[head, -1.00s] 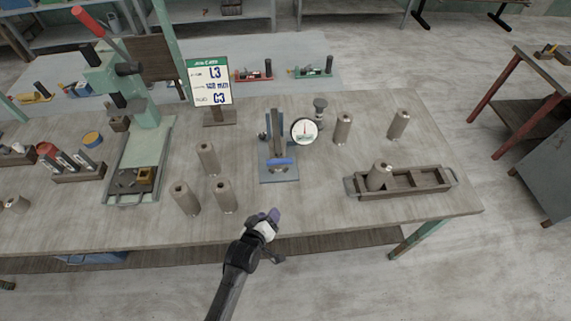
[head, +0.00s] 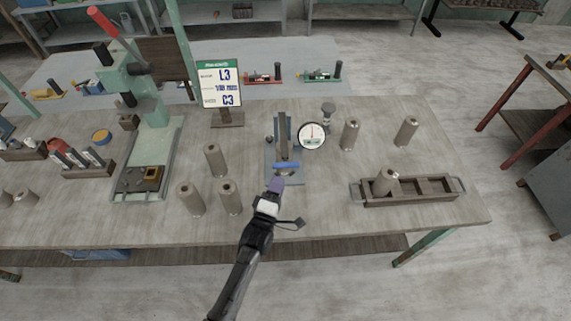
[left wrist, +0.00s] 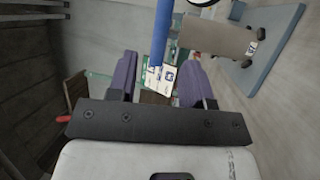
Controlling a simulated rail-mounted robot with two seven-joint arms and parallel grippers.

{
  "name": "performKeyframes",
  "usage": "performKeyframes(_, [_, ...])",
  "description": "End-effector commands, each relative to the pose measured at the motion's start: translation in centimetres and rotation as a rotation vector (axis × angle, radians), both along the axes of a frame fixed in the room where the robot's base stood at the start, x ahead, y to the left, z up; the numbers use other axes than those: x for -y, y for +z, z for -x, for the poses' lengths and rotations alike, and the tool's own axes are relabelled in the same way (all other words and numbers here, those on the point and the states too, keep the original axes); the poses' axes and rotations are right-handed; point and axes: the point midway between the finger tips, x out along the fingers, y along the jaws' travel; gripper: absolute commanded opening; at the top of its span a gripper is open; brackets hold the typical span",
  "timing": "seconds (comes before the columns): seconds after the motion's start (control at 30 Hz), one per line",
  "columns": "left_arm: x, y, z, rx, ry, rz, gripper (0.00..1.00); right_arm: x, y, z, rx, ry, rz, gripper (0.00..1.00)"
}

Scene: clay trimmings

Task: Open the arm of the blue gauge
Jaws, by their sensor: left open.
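The blue gauge (head: 270,177) stands mid-table, with a blue-grey base, an upright grey arm (head: 284,140) and a round white dial (head: 311,135) at its right. A bright blue bar (head: 287,166) crosses the arm's near side. My left gripper (head: 275,185) is open just in front of this bar, over the gauge's near edge. In the left wrist view, the purple fingers (left wrist: 158,75) are apart, and the blue bar (left wrist: 163,35) appears in line with the gap. I cannot tell whether it lies between the fingers. My right gripper is not in view.
Grey-brown cylinders (head: 215,160) stand left and right of the gauge. A wooden tray (head: 410,199) holding one cylinder is at right. A green press (head: 150,140) and a sign (head: 219,84) stand at left.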

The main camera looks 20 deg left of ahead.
Motion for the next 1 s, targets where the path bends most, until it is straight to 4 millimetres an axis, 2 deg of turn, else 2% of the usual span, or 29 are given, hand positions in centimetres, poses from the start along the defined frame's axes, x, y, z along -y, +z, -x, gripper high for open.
performKeyframes(0.03, [0.0,0.3,-1.1,0.002,0.001,-0.001,0.46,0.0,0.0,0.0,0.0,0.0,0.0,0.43])
performKeyframes(0.2, [-0.1,0.7,-3.9,0.0,0.0,-0.001,0.46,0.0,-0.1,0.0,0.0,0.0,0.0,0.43])
performKeyframes(0.43, [-0.2,1.2,-6.5,0.0,0.001,-0.001,0.46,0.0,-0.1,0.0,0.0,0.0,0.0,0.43])
performKeyframes(0.63, [-0.3,1.4,-7.4,0.0,0.0,-0.002,0.46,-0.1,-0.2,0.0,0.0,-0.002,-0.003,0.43])
performKeyframes(0.97, [-0.3,1.4,-7.5,-0.001,0.0,-0.002,0.46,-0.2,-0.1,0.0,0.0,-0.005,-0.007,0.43])
performKeyframes(1.0, [-0.3,1.4,-7.5,-0.001,0.0,-0.002,0.42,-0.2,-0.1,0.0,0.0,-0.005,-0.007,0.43])
